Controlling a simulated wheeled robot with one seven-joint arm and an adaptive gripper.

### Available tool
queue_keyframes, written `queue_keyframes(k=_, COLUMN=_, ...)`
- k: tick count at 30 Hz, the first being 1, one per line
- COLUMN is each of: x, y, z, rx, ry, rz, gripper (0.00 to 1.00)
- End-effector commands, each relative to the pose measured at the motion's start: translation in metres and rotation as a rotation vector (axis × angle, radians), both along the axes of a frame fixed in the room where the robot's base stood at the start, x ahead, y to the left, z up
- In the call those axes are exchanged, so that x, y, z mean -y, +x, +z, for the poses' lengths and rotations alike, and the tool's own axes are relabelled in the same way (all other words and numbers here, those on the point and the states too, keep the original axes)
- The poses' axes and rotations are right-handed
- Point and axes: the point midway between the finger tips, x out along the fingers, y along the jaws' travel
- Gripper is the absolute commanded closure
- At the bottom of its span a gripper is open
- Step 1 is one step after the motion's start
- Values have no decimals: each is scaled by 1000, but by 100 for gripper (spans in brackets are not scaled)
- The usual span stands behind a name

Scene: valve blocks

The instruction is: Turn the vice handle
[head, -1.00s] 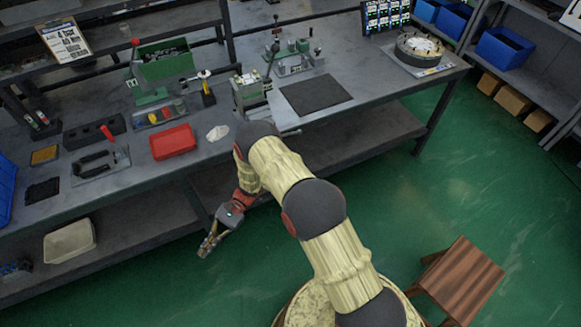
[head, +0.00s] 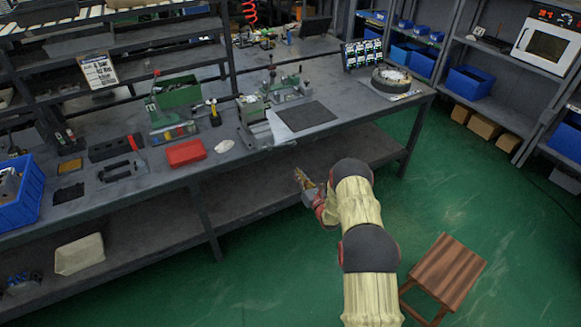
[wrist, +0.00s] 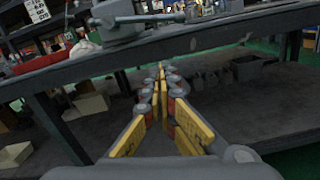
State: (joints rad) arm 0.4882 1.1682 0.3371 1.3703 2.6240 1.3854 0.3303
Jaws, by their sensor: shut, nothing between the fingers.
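The grey-green vice (head: 251,112) stands at the front edge of the workbench, left of a dark mat. In the wrist view the vice (wrist: 125,14) is at the top, above the bench edge, with a thin bar that looks like its handle (wrist: 152,18) sticking out to the right. In the head view the handle is too small to make out clearly. My gripper (head: 299,176) is in front of the bench, below the top's edge and right of the vice. Its yellow fingers (wrist: 161,70) meet at the tips in the wrist view; it is shut, empty and apart from the vice.
The workbench (head: 225,172) has a lower shelf behind my gripper. On top are a red tray (head: 186,152), a green bin (head: 180,92) and a dark mat (head: 306,115). A wooden stool (head: 447,270) stands on the floor at right; the green floor between is clear.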

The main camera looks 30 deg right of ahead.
Motion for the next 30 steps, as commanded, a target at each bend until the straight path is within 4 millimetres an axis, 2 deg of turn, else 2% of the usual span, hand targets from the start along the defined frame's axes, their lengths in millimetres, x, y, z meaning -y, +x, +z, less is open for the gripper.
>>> queue_keyframes(k=5, x=-2, y=23, z=0, rx=3, ry=-2, rz=3, gripper=100)
queue_keyframes(k=17, x=-5, y=100, z=3, rx=4, ry=-3, rz=5, gripper=100)
queue_keyframes(k=22, x=1, y=103, z=31, rx=4, ry=-2, rz=3, gripper=100)
queue_keyframes(k=30, x=3, y=105, z=43, rx=1, ry=-2, rz=4, gripper=100)
